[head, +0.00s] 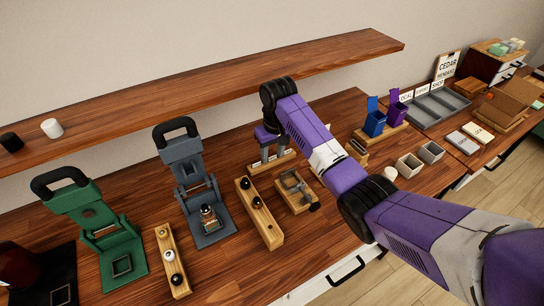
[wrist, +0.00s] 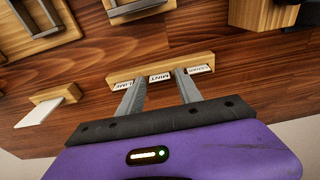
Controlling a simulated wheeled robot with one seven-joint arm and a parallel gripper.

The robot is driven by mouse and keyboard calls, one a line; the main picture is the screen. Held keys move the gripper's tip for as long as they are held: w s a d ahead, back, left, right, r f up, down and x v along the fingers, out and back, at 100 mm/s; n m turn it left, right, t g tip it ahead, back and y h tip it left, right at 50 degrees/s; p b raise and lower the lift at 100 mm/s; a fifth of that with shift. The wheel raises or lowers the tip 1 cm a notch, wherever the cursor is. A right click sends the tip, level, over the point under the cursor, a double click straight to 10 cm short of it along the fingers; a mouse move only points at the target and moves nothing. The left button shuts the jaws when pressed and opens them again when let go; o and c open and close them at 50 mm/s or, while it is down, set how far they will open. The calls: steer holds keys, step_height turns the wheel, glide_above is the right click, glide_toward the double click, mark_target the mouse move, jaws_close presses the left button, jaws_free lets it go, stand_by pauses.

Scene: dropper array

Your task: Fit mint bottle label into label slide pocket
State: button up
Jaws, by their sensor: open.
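The mint bottle label (wrist: 159,78) is a small white tag reading MINT, standing in the middle of a wooden label rack (wrist: 193,60) in the wrist view. My gripper (wrist: 160,77) is open, with one finger on each side of that label. I cannot tell whether the fingers touch it. In the head view my gripper (head: 272,150) points down at the rack (head: 272,166), and the arm hides part of the area. I cannot tell for certain which part is the label slide pocket.
Other labels stand on both sides of MINT, close to the fingers. A wooden block with a white card (wrist: 40,112) lies left in the wrist view. A grey press (head: 195,185), a green press (head: 95,235) and a wooden fixture (head: 292,193) stand nearby. A shelf (head: 220,95) runs above.

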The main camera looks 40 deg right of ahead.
steer(key=c, duration=0.7)
